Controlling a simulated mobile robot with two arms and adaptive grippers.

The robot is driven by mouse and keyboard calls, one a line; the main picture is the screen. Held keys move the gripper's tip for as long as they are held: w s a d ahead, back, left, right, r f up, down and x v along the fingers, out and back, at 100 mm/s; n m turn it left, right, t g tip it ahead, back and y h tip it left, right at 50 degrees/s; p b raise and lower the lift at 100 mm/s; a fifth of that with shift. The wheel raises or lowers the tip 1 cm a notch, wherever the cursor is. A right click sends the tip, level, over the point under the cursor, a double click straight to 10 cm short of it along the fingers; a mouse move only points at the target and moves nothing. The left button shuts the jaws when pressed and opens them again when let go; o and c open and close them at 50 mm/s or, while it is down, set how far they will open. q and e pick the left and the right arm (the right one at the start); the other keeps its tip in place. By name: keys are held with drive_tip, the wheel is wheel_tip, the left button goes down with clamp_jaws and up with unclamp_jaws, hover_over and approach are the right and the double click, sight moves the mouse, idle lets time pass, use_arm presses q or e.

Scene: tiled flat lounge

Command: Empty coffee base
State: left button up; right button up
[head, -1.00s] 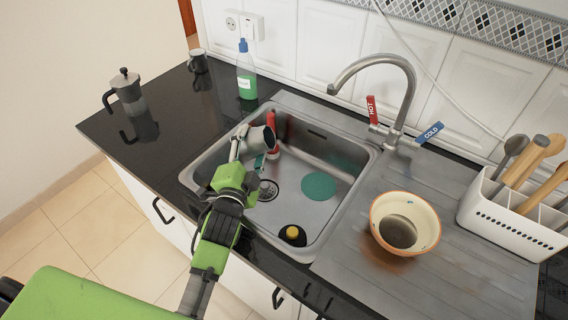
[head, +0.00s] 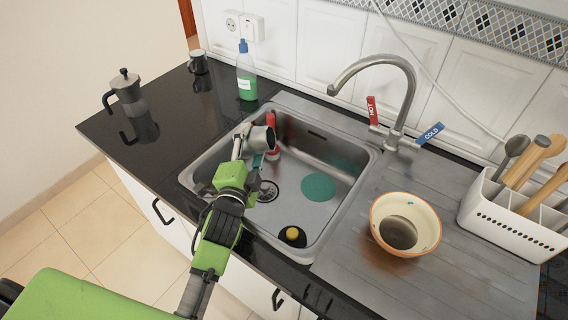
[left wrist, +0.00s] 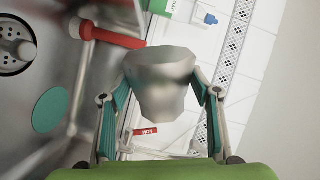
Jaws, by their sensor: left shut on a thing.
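The metal coffee base (head: 262,138) is a small grey faceted cup held over the left part of the sink (head: 325,218). My left gripper (head: 247,143) is shut on it and holds it tilted. In the left wrist view the coffee base (left wrist: 160,85) sits between the two fingers of the gripper (left wrist: 160,95). Its inside cannot be seen clearly, so I cannot tell whether anything is in it. A coffee pot (head: 126,92) with a black handle and lid knob stands on the dark counter at the left. My right gripper is not in view.
In the sink lie a red-handled tool (head: 271,136), a green round pad (head: 318,187) and a yellow-topped black item (head: 292,236). The tap (head: 385,65) arches behind. A bowl (head: 405,224) and white utensil rack (head: 510,218) stand right; a soap bottle (head: 246,75) stands behind.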

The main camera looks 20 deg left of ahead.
use_arm(q)
drive_tip(key=shift+d+f+m, duration=0.2)
drive_tip(key=shift+d+m, duration=0.5)
drive_tip(key=shift+m, duration=0.2)
idle(0.4)
drive_tip(key=shift+w+d+f+m+y+b, duration=0.1)
drive_tip(key=shift+d+f+m+y+b, duration=0.2)
drive_tip(key=shift+m, duration=0.5)
idle(0.5)
drive_tip(key=shift+d+r+m+p, duration=0.3)
drive_tip(key=shift+r+m+p, duration=0.1)
drive_tip(key=shift+m, duration=0.6)
idle(0.7)
drive_tip(key=shift+a+f+n+b, duration=0.15)
drive_tip(key=shift+f+n+b, duration=0.2)
drive_tip(key=shift+n, duration=0.05)
drive_tip(key=n, duration=0.3)
drive_tip(key=shift+a+r, duration=0.25)
drive_tip(key=shift+a, duration=0.1)
